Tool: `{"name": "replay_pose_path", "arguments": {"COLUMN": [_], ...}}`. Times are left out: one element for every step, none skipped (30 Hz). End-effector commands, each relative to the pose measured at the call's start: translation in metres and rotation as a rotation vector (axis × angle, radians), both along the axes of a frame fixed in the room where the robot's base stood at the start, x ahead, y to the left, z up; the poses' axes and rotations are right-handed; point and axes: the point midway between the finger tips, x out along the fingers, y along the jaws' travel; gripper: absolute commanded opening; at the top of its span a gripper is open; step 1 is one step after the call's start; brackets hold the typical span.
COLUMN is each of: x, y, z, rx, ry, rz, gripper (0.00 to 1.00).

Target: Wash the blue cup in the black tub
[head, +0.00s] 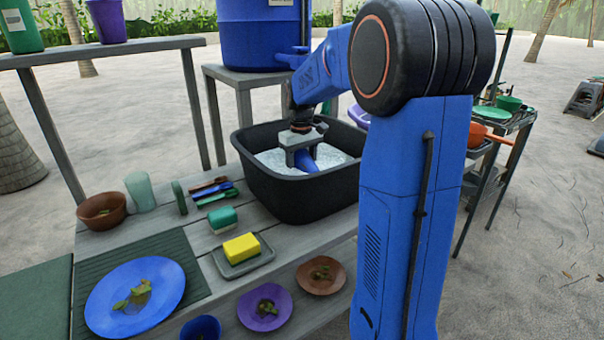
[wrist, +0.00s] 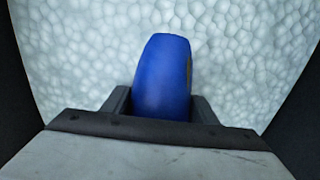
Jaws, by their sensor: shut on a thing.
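The black tub (head: 300,199) stands on the grey wooden table and holds pale, foamy water (head: 272,160). My gripper (head: 304,150) reaches down inside the tub and is shut on a blue cup (head: 306,162). In the wrist view, the blue cup (wrist: 162,75) sticks out between the two fingers, over the white foam (wrist: 80,65). A dark patch shows on its right side. The foam lies behind the cup; I cannot tell how deep the cup is in the water. The gripper hides part of the cup.
A yellow sponge (head: 241,248) sits on a grey dish (head: 225,266) in front of the tub. A blue plate (head: 110,310), purple bowl (head: 250,318) and brown bowls hold leafy scraps. Another blue cup (head: 201,329) stands at the front edge. A blue barrel (head: 255,35) stands behind.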

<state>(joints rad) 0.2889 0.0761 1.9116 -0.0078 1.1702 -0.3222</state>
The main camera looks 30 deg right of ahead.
Motion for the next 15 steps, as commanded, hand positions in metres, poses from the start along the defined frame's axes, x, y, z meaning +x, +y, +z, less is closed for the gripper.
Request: {"name": "replay_pose_path", "arguments": {"x": [-0.002,-0.002,-0.002,-0.002,-0.002,-0.002,-0.002,-0.002,-0.002,-0.002,-0.001,-0.001,0.0,0.0,0.001], "y": [0.0,0.0,0.0,0.0,0.0,0.0,0.001,0.001,0.001,0.002,0.003,0.005,0.007,0.009,0.011], "z": [-0.006,-0.006,-0.005,-0.005,-0.005,-0.004,-0.004,-0.004,-0.004,-0.004,-0.004,-0.004,-0.004,-0.004,-0.004], "rx": [0.003,0.003,0.003,0.003,0.003,0.003,0.003,0.003,0.004,0.004,0.004,0.004,0.004,0.004,0.005], "ry": [0.011,0.012,0.012,0.012,0.013,0.013,0.013,0.013,0.013,0.014,0.013,0.013,0.013,0.013,0.013], "rz": [0.0,0.0,0.0,0.0,0.0,0.0,0.0,0.0,0.001,0.001,0.001,0.001,0.001,0.001,0.002], "gripper": [0.3,0.3,0.3,0.3,0.3,0.3,0.3,0.3,0.3,0.3,0.3,0.3,0.3,0.3,0.3]}}
